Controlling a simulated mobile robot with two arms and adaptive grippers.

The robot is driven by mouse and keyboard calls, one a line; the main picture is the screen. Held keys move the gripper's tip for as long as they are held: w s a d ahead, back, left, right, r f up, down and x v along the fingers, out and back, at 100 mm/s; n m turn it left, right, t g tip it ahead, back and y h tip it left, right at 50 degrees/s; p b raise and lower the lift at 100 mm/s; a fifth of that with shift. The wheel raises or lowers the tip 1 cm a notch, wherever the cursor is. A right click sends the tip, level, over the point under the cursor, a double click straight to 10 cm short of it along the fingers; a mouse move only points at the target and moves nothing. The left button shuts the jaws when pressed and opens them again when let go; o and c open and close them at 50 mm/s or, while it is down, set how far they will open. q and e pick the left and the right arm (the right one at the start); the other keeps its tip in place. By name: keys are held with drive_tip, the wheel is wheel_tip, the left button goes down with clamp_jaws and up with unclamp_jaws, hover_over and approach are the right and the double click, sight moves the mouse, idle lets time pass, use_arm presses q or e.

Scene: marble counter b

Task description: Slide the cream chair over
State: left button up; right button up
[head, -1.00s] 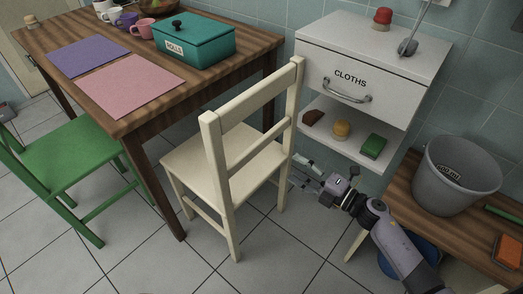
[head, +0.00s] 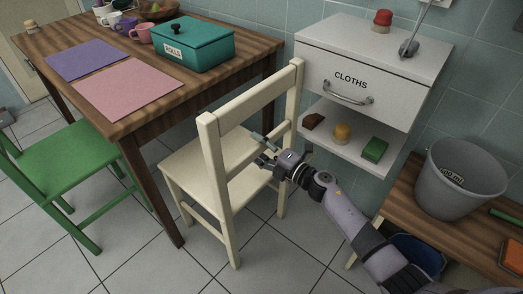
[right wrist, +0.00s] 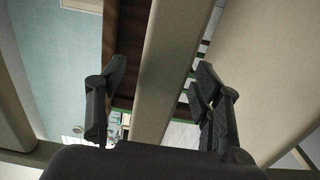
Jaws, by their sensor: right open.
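The cream chair (head: 196,160) stands at the near side of the wooden table in the head view, its seat partly under the tabletop. My right gripper (head: 260,148) is at the lower rail of the chair's backrest, reaching in from the right. In the right wrist view the fingers of the right gripper (right wrist: 162,80) are open, one on each side of a cream bar (right wrist: 170,75) of the chair. Gaps show on both sides of the bar at the fingertips. My left gripper is not in view.
A green chair (head: 75,160) stands at the left. The wooden table (head: 65,85) holds a teal box (head: 195,48), mats and cups. A white drawer cabinet (head: 350,60) is behind the arm. A grey bucket (head: 455,185) stands on a low bench at right. Floor is clear in front.

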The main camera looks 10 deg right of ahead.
drive_tip(key=shift+c, duration=0.5)
clamp_jaws()
idle(0.6)
